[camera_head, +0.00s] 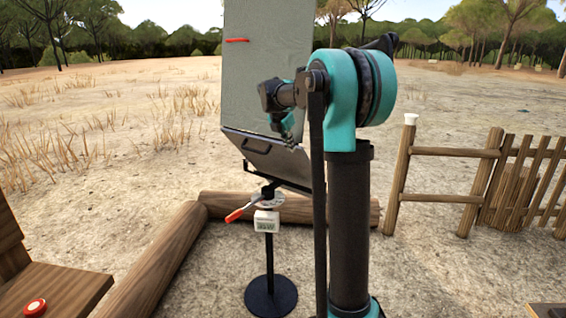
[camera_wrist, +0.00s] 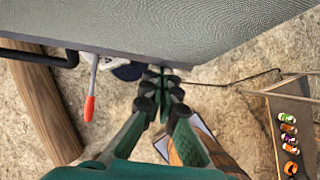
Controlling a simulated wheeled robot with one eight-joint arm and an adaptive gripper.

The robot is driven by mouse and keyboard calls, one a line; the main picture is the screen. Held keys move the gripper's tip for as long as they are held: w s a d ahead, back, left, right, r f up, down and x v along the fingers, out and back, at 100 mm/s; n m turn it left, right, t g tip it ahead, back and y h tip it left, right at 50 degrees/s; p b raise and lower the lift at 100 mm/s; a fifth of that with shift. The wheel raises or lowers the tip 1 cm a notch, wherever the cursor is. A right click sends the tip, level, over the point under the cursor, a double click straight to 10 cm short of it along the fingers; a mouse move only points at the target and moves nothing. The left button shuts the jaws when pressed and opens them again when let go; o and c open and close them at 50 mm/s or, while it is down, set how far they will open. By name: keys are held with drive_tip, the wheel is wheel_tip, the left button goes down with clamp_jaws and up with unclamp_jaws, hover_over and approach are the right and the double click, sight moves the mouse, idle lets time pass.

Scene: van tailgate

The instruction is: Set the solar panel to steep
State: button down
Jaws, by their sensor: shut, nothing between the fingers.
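The solar panel (camera_head: 262,75) is a large grey-green sheet, standing steeply tilted on a black stand with a round base (camera_head: 270,296). A lower plate with a handle slot (camera_head: 257,146) shows at its bottom. A lever with an orange-red grip (camera_head: 235,215) sticks out left below it, above a small white box with a display (camera_head: 267,220). In the wrist view the panel (camera_wrist: 190,28) fills the top, and the lever's red grip (camera_wrist: 89,108) lies left of my gripper (camera_wrist: 162,76). My gripper is shut and empty, its tips at the panel's lower edge; contact cannot be told. My arm hides the panel's right part.
Logs (camera_head: 165,255) lie on the ground left of and behind the stand. A wooden bench with a red button (camera_head: 35,306) is at lower left. A wooden fence (camera_head: 440,152) stands at right. In the wrist view a board with several small cans (camera_wrist: 289,130) is at right.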

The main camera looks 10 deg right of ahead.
drive_tip(key=w+d+r+g+y, duration=0.1)
drive_tip(key=w+d+r, duration=0.5)
drive_tip(key=w+d, duration=0.2)
drive_tip(key=shift+w+d, duration=0.25)
drive_tip(key=shift+d, duration=0.5)
